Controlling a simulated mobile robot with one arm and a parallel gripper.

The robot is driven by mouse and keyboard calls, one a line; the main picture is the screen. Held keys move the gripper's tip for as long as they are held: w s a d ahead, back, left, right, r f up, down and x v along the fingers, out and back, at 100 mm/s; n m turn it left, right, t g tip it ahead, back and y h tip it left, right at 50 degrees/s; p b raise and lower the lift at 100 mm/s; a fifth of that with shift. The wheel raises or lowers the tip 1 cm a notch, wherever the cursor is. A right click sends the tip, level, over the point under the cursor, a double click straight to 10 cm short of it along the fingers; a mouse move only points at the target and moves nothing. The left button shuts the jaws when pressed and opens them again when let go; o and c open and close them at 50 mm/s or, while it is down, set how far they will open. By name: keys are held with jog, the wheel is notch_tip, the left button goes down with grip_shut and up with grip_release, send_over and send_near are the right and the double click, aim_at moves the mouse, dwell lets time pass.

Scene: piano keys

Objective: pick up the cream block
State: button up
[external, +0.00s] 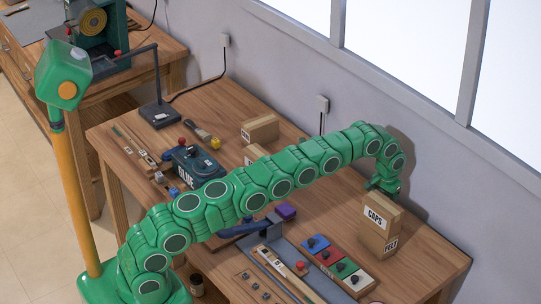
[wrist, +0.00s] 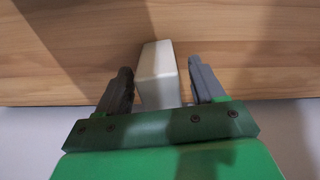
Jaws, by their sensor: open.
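The cream block (wrist: 158,72) stands out from the wooden tabletop in the wrist view, pale and long, with its sides facing the fingers. My gripper (wrist: 160,66) is open, with one dark finger on each side of the block. A small gap shows on the right; the left finger is very close to the block, and I cannot tell whether it touches. In the external view my gripper (external: 383,186) reaches down at the table's back edge, by the wall, behind the CAPS box. I cannot make out the cream block there; it seems hidden.
The CAPS box (external: 377,214) stands on the FELT box (external: 379,241) just in front of my gripper. Coloured panels with dark knobs (external: 337,262), a purple block (external: 286,211) and a GLUE container (external: 192,166) lie along the table. The wall (external: 440,190) is close behind.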

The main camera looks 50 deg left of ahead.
jog(key=c, duration=1.1)
jog(key=shift+o, duration=0.2)
jog(key=shift+r, duration=1.55)
jog(key=s+a+r, duration=0.2)
jog(key=s+r, duration=0.7)
jog(key=s, duration=0.4)
jog(key=shift+s+r, duration=0.4)
